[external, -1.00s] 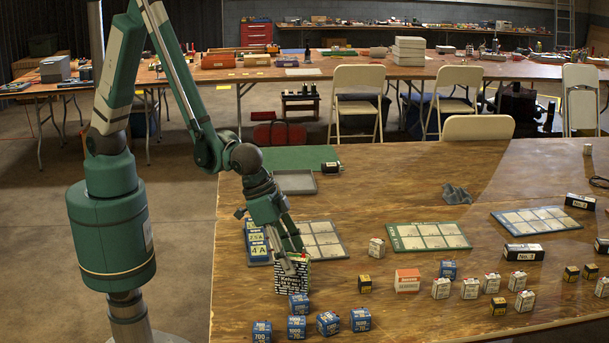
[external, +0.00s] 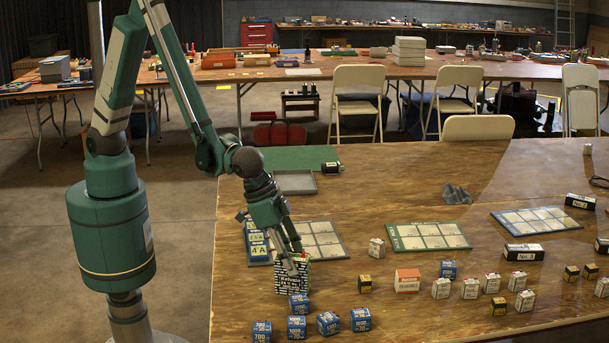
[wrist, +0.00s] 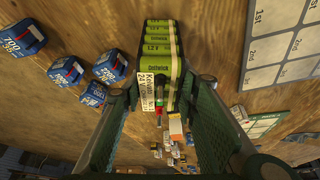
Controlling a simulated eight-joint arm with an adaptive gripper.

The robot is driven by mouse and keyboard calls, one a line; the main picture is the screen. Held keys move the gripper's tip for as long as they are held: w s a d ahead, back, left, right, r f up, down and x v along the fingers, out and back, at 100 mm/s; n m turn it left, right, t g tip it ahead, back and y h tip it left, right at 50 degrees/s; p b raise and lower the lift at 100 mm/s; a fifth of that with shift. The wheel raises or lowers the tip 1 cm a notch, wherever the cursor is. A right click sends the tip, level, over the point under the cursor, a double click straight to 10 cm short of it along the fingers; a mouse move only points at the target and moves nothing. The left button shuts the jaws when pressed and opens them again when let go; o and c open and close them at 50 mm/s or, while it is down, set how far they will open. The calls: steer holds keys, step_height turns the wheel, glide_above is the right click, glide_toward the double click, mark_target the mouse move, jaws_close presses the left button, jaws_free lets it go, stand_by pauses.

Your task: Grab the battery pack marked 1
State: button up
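A battery pack with a striped black-and-white side and green cells (external: 292,279) stands near the front left of the wooden table. In the wrist view the pack (wrist: 158,45) shows several green cells and a white label that seems to read No. 1. My gripper (external: 294,260) is down at this pack, and in the wrist view its fingers (wrist: 162,85) are spread on either side of it. A narrow gap seems to show beside the pack, so contact is unclear. Black packs marked No. 3 (external: 524,253) and No. 2 (external: 580,202) lie at the right.
Blue batteries (external: 328,323) stand just in front of the pack. A blue box marked 4A (external: 257,250) and a label board (external: 322,240) lie close behind it. An orange-and-white box (external: 407,281) and several small batteries stand to the right. The table's middle back is mostly clear.

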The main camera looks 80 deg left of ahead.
jaws_close()
steer(key=shift+r, duration=0.15)
steer(key=shift+r+p, duration=0.85)
steer(key=shift+r, duration=4)
